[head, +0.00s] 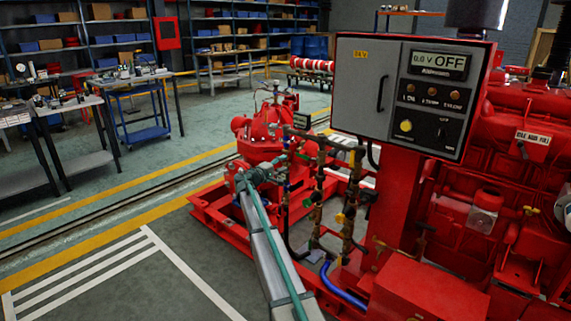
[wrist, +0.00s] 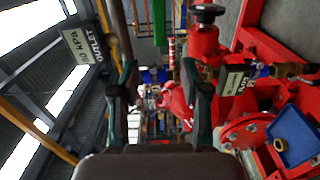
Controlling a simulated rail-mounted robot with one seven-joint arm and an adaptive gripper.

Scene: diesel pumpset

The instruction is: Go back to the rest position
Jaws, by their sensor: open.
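My gripper (wrist: 159,72) is open in the wrist view, with its two dark green fingers apart and nothing held between them. In the head view my grey and green arm reaches from the bottom middle toward the red pump (head: 262,135), and its end is beside the pump's pipework. The fingertips are too small to make out there. The wrist view is turned on its side. It shows a sign reading OUTLET (wrist: 82,45) left of the fingers and red pump parts (wrist: 205,48) to the right.
A grey control panel (head: 362,75) with a display reading 0.0 V OFF (head: 440,64) stands right of my arm. The red engine (head: 500,190) is at far right. Thin pipes with valves (head: 318,190) stand close to my arm. Workbenches (head: 75,105) are at left; floor between is clear.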

